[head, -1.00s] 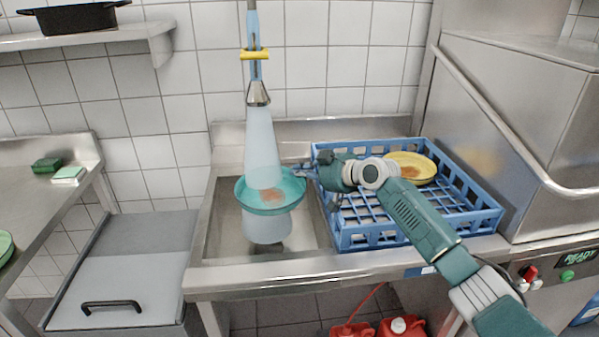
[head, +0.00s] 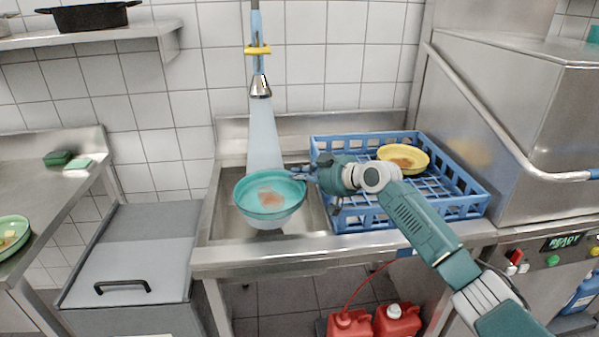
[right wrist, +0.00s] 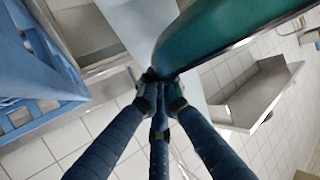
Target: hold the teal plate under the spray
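The teal plate (head: 285,190), with an orange-brown stain on its inner face, is held over the sink, roughly level. My right gripper (head: 301,174) is shut on its right rim. In the right wrist view the fingers of the right gripper (right wrist: 162,82) meet at the edge of the teal plate (right wrist: 205,45). The pale blue spray (head: 263,135) falls from the metal spray head (head: 260,87) and passes behind the plate's far rim. The stain lies in front of the spray, outside its cone. My left gripper is not in view.
A blue rack (head: 410,217) holding a yellow plate (head: 412,153) stands right of the sink basin (head: 226,220), close to my right gripper. A steel dishwasher (head: 510,140) stands further right. A green plate (head: 10,238) lies on the left counter (head: 40,205).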

